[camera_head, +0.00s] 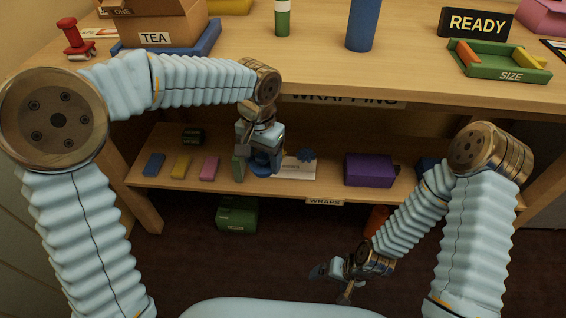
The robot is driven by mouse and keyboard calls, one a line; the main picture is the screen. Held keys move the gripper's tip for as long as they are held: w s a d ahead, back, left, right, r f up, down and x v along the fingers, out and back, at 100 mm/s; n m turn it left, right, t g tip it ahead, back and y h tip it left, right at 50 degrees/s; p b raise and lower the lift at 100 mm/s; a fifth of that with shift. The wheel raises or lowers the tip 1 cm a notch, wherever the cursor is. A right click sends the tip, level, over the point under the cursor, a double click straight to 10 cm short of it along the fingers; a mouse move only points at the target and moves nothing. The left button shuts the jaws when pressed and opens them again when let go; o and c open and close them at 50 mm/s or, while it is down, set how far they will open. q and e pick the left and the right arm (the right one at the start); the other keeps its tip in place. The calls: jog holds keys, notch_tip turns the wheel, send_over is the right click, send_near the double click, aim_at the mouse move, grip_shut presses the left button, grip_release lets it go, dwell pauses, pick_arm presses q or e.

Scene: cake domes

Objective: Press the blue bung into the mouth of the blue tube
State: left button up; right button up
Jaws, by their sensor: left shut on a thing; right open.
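The blue tube (362,24) stands upright on the tabletop at the top centre. Its upper end is cut off by the picture's edge, so its mouth is out of view. My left gripper (258,160) points down in front of the lower shelf, below the tabletop's front edge. It is shut on a round blue thing that looks like the blue bung (265,160), partly hidden by the fingers. My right gripper (338,278) is open and empty, low in front of the shelf.
A green and white tube (282,17) stands left of the blue tube. The lower shelf (325,178) holds a purple box (369,170) and small coloured blocks.

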notch_tip(320, 180, up, 3)
jog(key=w+m, duration=0.3)
jog(key=m+t+y, duration=0.2)
jog(key=m+y, duration=0.7)
jog(key=m, duration=0.6)
send_near(268, 165)
jog(key=x, duration=1)
jog(key=shift+f, duration=0.5)
